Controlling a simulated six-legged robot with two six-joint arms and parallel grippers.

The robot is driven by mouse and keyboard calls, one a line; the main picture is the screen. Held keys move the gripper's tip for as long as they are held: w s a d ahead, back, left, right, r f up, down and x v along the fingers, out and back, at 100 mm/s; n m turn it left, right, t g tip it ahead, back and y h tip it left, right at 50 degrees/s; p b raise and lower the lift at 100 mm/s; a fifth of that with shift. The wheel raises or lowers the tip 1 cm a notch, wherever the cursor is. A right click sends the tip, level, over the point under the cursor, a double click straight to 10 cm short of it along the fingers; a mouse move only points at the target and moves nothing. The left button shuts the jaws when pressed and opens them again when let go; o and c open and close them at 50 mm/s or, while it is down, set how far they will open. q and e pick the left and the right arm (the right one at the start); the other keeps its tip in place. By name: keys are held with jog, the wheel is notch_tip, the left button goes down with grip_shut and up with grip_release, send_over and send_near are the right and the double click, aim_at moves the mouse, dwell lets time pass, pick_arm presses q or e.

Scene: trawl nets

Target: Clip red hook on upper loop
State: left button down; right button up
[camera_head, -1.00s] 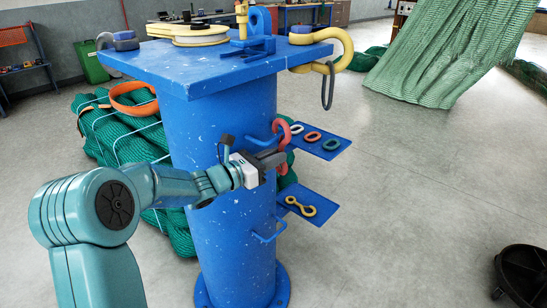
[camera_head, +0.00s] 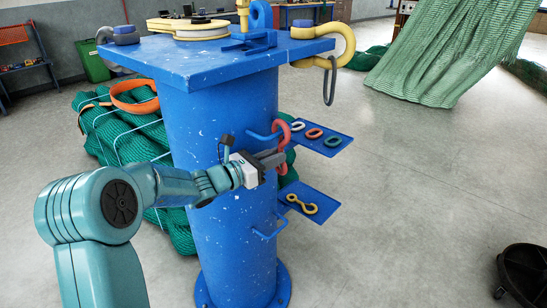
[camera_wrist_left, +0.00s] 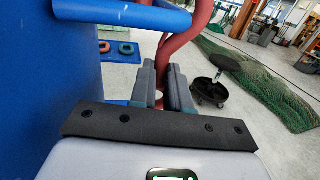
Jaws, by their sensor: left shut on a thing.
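The red hook (camera_head: 283,131) is upright beside the blue post, at the outer end of the upper loop (camera_head: 262,136), a blue bar on the post. My left gripper (camera_head: 272,158) is shut on the hook's lower part. In the left wrist view, the fingers (camera_wrist_left: 163,88) point at the red hook (camera_wrist_left: 184,38), and the upper loop's bar (camera_wrist_left: 130,13) crosses in front of it. The hook and bar overlap there; I cannot tell whether the bar is inside the hook. My right gripper is not in view.
A lower blue loop (camera_head: 270,231) sticks out below. A blue shelf (camera_head: 340,143) holds several rings; a lower shelf (camera_head: 322,196) holds a yellow hook (camera_head: 301,204). A yellow shackle (camera_head: 345,45) with a grey link overhangs the post's top plate (camera_head: 200,64).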

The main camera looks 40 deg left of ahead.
pick_arm(q)
jog(key=shift+a+f+b, duration=0.15)
jog(key=shift+f+b, duration=0.15)
dwell(0.6)
jog(key=shift+w+f, duration=0.1)
jog(key=shift+f, duration=0.15)
jog(key=shift+a+b, duration=0.1)
jog(key=shift+b, duration=0.2)
dwell(0.3)
jog(key=c, duration=1)
grip_release()
jog(key=shift+f, duration=0.1)
jog(key=shift+f, duration=0.1)
jog(key=v, duration=1.6)
jog(key=shift+s+p, duration=0.2)
jog(key=shift+p, duration=0.15)
